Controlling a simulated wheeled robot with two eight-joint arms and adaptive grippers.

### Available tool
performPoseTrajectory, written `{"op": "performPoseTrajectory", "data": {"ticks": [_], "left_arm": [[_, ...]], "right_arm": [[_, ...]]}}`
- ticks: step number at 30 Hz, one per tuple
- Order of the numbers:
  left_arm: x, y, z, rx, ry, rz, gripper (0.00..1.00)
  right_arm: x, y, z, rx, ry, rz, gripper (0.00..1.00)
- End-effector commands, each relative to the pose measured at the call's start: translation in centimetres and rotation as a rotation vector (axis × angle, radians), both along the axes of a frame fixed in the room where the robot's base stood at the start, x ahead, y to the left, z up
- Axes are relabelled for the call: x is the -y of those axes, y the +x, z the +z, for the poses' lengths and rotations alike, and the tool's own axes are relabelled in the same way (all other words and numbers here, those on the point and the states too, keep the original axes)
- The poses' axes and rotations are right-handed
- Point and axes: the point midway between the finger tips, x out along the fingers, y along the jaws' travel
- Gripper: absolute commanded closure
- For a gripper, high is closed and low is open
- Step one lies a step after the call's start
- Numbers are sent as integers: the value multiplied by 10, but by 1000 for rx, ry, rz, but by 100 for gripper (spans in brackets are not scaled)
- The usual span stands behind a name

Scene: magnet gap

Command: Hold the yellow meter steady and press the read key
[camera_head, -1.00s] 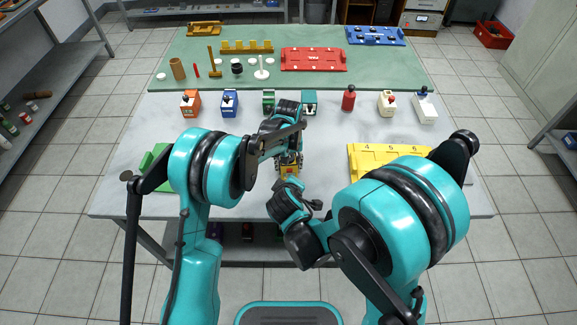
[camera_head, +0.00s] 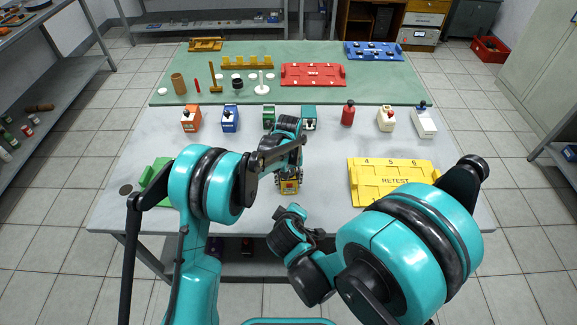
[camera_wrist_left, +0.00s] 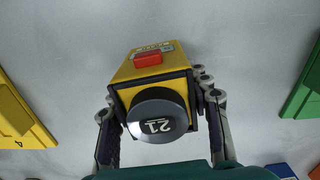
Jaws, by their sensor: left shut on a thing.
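The yellow meter (camera_head: 289,187) is upright near the table's front middle. My left gripper (camera_head: 288,180) is shut on it, with one finger on each side. In the left wrist view the meter (camera_wrist_left: 130,72) has a red key (camera_wrist_left: 148,59) on its yellow face and a round dark-rimmed grey knob or dial (camera_wrist_left: 157,115) marked with a number like 21. My right gripper (camera_head: 290,214) is apart from the meter, in front of it near the table's front edge. Its fingers are too small and partly hidden to tell their opening.
A yellow RETEST tray (camera_head: 420,172) lies right of the meter and a green tray (camera_head: 158,172) lies left. Behind stands a row of small devices, including an orange one (camera_head: 191,118), a blue one (camera_head: 230,120) and a red bottle (camera_head: 348,113). A green mat (camera_head: 385,92) covers the back.

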Motion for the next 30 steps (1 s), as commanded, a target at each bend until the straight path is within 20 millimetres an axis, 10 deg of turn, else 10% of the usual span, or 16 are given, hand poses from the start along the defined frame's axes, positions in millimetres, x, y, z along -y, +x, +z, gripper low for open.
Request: {"op": "performPoseTrajectory", "data": {"ticks": [3,16,30], "left_arm": [[0,0,0,0,0,0,29],[0,0,9,0,0,0,28],[0,0,101,0,0,0,28]], "right_arm": [[0,0,0,0,0,0,100],[0,0,0,0,0,0,100],[0,0,0,0,0,0,100]]}}
